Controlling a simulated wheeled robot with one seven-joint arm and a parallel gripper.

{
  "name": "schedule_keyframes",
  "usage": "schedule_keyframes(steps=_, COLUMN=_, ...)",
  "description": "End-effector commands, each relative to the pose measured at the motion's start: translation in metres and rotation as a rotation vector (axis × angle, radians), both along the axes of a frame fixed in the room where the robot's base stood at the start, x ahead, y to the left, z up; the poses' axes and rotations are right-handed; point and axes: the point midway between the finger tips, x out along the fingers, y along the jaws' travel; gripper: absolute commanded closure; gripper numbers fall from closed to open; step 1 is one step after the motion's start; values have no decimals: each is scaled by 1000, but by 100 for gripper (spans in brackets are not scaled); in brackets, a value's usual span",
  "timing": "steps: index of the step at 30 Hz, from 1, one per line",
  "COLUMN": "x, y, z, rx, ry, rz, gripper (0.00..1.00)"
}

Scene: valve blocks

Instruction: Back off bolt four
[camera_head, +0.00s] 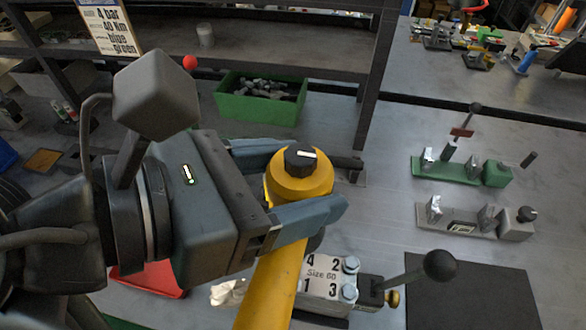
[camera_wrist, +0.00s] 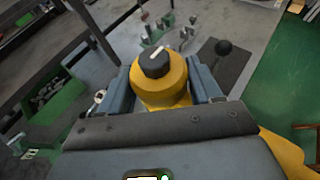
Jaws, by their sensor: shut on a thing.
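My gripper (camera_head: 350,185) is shut on a yellow tool (camera_head: 290,190) with a black, white-marked knob on top. The tool's yellow arm runs down toward the bottom of the head view. The wrist view also shows the tool (camera_wrist: 163,85) between the fingers. A valve block (camera_head: 325,278) marked "Size 60", with corner numbers 4, 2, 1 and 3, lies below and right of the gripper. Silver bolts show by 2 (camera_head: 350,264) and 3 (camera_head: 348,293). Bolt four, at the block's upper left, is hidden behind the tool. The tool's lower end is hidden, so contact cannot be told.
A black-ball lever (camera_head: 440,265) rises right of the block, near a dark mat (camera_head: 485,298). Green (camera_head: 460,170) and grey (camera_head: 475,220) fixtures stand right. A green bin (camera_head: 260,98) of parts and a shelf post (camera_head: 375,75) are behind. White crumpled cloth (camera_head: 228,292) lies left.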

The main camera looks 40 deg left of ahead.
Motion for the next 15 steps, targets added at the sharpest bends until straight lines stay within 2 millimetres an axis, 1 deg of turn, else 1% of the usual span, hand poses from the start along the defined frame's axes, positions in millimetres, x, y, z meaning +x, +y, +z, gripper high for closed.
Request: schedule_keyframes(steps=15, x=0, y=0, z=-8, rx=1, ry=-3, rz=0, gripper=85)
